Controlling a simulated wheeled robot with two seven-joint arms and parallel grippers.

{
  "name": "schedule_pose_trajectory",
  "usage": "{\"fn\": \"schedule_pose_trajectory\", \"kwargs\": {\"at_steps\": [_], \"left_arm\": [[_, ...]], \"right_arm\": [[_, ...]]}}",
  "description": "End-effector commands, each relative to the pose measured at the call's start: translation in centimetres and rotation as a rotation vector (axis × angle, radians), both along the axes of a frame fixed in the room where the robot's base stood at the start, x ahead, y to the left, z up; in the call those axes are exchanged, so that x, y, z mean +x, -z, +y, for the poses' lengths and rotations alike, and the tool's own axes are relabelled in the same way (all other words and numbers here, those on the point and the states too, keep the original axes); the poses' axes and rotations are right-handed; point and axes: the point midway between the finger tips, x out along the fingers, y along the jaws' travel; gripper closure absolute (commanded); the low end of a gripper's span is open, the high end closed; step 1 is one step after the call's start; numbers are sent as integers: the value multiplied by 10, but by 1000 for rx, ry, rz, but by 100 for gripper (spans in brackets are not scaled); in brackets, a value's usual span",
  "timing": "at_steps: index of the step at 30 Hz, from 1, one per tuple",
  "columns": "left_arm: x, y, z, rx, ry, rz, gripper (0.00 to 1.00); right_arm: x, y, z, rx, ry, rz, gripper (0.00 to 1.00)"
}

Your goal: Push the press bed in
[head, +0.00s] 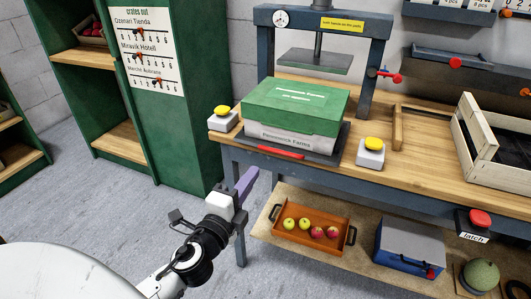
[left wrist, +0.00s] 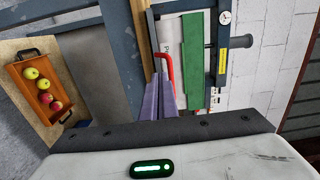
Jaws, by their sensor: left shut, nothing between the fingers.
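The press bed (head: 333,148) is a dark plate on the workbench, out in front of the blue-grey press (head: 265,50). A red handle (head: 281,153) runs along its front edge. A crate box with a green lid (head: 295,105) and grey lower part sits on the bed. The raised press plate (head: 314,61) is behind and above the box. My left gripper (head: 246,182), with purple fingers, is shut and empty, in front of the bench's left end. In the left wrist view its fingertips (left wrist: 166,80) appear close to the red handle (left wrist: 168,65); contact cannot be told.
White blocks with yellow buttons stand left (head: 223,119) and right (head: 371,153) of the bed. A wooden crate (head: 475,135) is at the bench's right. Below, a shelf holds an orange fruit tray (head: 290,240) and a blue box (head: 408,250). A green cabinet (head: 180,130) stands left.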

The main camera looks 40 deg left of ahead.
Motion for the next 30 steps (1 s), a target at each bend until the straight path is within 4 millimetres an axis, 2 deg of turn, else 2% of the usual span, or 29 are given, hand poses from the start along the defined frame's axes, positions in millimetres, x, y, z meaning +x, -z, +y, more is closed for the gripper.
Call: {"fn": "schedule_pose_trajectory", "kwargs": {"at_steps": [1,6,12,18,30], "left_arm": [[13,-4,4,3,-1,-3,100],[47,-3,12,1,-1,-2,100],[78,-1,19,-1,-2,0,100],[91,0,22,-1,0,2,100],[93,1,24,-2,-3,1,100]], "right_arm": [[0,-3,-1,-1,2,0,69],[-2,-2,-4,-3,6,9,69],[-3,-2,-6,-5,10,15,69],[-5,0,-7,-7,10,20,69],[-6,0,-7,-8,9,18,69]]}}
